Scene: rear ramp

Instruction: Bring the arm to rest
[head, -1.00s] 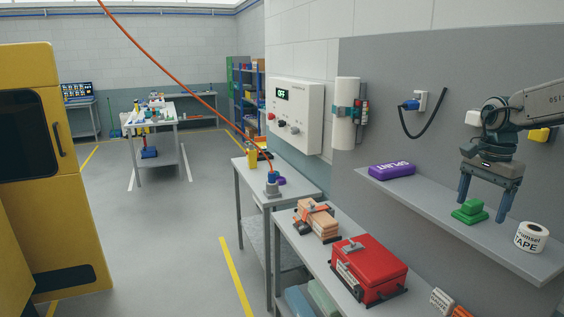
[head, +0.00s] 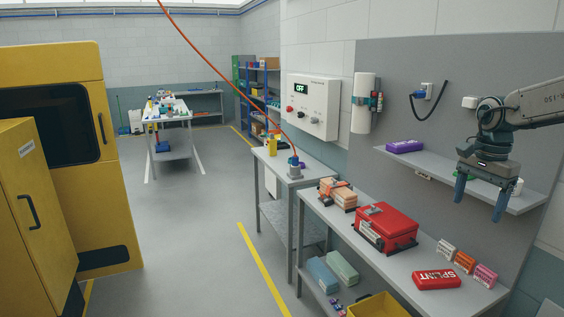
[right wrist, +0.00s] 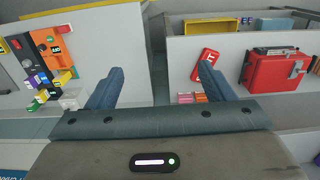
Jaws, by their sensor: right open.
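My right gripper (head: 481,201) hangs from the right arm at the right of the head view, in front of the wall shelf. Its two blue fingers point down and stand apart, with nothing between them. In the right wrist view the open fingers (right wrist: 158,84) show over the bench area, clear of the things there. The right arm (head: 535,103) comes in from the right edge. My left gripper is in neither view.
The wall shelf (head: 435,177) holds a purple splint pack (head: 404,146); other items there are partly hidden by the gripper. The bench below carries a red case (head: 387,228), a red splint pack (head: 436,279) and small boxes. Open floor (head: 200,250) lies at centre left.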

